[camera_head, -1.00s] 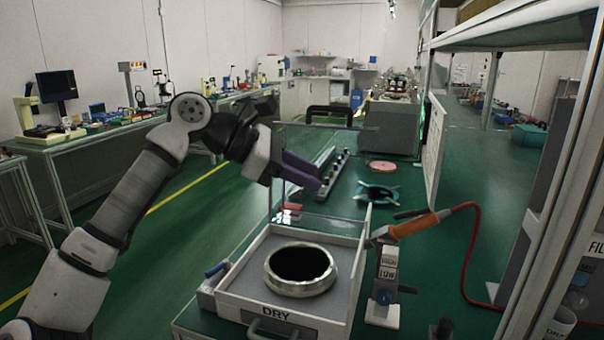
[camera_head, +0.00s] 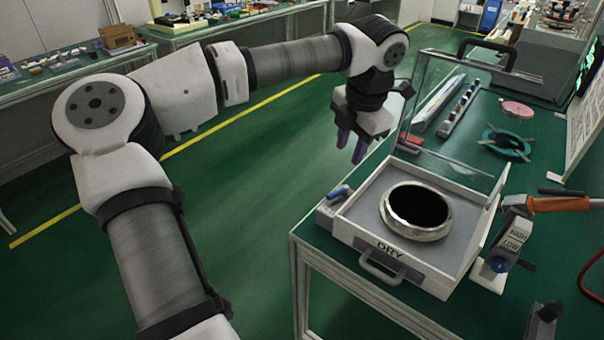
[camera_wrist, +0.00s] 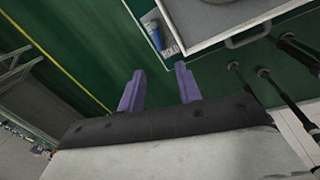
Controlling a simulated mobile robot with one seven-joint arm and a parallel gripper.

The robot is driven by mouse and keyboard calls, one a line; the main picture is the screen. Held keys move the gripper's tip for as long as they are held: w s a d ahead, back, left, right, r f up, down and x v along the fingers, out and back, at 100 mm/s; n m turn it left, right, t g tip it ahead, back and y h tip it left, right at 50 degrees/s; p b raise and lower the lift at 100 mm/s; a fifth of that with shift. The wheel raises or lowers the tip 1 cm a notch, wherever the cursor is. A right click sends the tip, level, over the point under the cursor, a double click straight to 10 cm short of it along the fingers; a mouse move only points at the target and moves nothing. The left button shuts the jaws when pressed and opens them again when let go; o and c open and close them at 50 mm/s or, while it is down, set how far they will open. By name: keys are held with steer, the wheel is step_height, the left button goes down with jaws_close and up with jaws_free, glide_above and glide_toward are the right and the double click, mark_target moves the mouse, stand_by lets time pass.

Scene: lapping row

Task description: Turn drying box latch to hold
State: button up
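The drying box (camera_head: 405,262), a pale open-topped box marked DRY, stands on the green bench with its clear lid (camera_head: 450,110) raised. Its blue latch (camera_head: 338,192) is on a small grey block at the box's left side. In the wrist view the blue latch (camera_wrist: 156,39) lies beyond the fingers, beside a label I cannot read clearly. My gripper (camera_head: 352,146) hangs left of and above the box, fingers down, apart from the latch. In the wrist view my gripper (camera_wrist: 160,88) has its two purple fingers spread with nothing between them.
A dark-centred ring (camera_head: 416,232) sits in the box. The orange-handled tool (camera_head: 560,204) and its stand (camera_head: 505,250) are right of it. The raised lid stands close to my gripper's right. Open floor lies left of the bench.

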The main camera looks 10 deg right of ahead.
steer(key=p, duration=0.2)
glide_toward(334, 193)
steer(key=f, duration=0.2)
steer(key=w+f, duration=0.1)
steer(key=f, duration=0.5)
steer(key=shift+w+a, duration=0.15)
steer(key=shift+a, duration=0.05)
steer(key=shift+r, duration=0.1)
jaws_close()
